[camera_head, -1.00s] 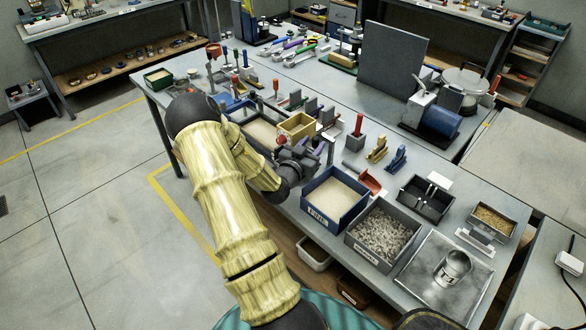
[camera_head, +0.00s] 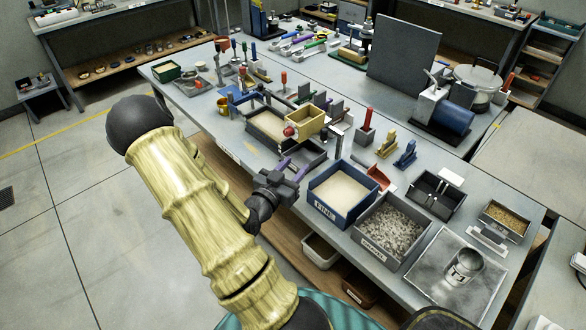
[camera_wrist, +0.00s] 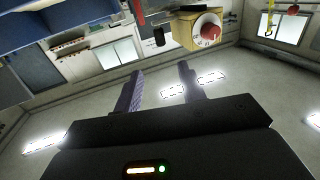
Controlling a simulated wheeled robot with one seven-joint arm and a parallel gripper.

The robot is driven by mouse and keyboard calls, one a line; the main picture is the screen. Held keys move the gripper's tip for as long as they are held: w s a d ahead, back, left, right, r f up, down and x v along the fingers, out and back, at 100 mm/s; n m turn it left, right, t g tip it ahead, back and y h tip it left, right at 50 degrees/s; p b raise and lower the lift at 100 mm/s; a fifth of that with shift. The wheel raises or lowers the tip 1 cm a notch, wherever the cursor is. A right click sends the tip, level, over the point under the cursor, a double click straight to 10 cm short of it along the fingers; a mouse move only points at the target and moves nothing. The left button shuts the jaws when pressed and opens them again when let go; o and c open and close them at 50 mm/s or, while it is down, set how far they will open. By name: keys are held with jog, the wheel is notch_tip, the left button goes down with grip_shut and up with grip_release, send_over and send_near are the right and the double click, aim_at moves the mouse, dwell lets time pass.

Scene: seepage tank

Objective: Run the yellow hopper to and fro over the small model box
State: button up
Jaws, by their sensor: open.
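The yellow hopper (camera_head: 308,121) is a small open-topped box with a round red knob on its front. It is at the right end of the small model box (camera_head: 246,121), a dark-framed box with a pale, sand-coloured inside. My gripper (camera_head: 291,169) is open and empty, in front of and below the hopper, near the table's front edge and apart from the knob. In the wrist view the hopper (camera_wrist: 187,37) and its knob are at the top, beyond the spread fingers (camera_wrist: 160,84). The hopper's underside contact is hidden.
A blue sand tray (camera_head: 343,208) and a grey gravel tray (camera_head: 393,246) stand right of my gripper. A red scoop (camera_head: 379,177) lies behind the blue tray. Several small tools and blocks crowd the table behind the hopper. The floor at left is clear.

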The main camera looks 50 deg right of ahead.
jog(key=w+a+f+n+t+y, duration=0.2)
jog(key=w+a+n+y, duration=0.1)
jog(key=w+a+y, duration=0.4)
jog(key=w+a+f+n+t+y, duration=0.25)
jog(key=w+a+y, duration=0.2)
jog(key=a, duration=0.55)
jog(key=s+a+r+n+g+y, duration=0.2)
jog(key=s+a+r+n+y, duration=0.1)
jog(key=a, duration=0.5)
jog(key=s+a+r+n+g+y, duration=0.1)
jog(key=s+a+r+n+y, duration=0.2)
jog(key=a+n, duration=0.5)
jog(key=s+r, duration=0.1)
jog(key=s, duration=0.1)
jog(key=shift+s+a+g, duration=0.15)
jog(key=shift+s+g, duration=0.2)
jog(key=shift+y, duration=0.25)
jog(key=shift+c, duration=0.4)
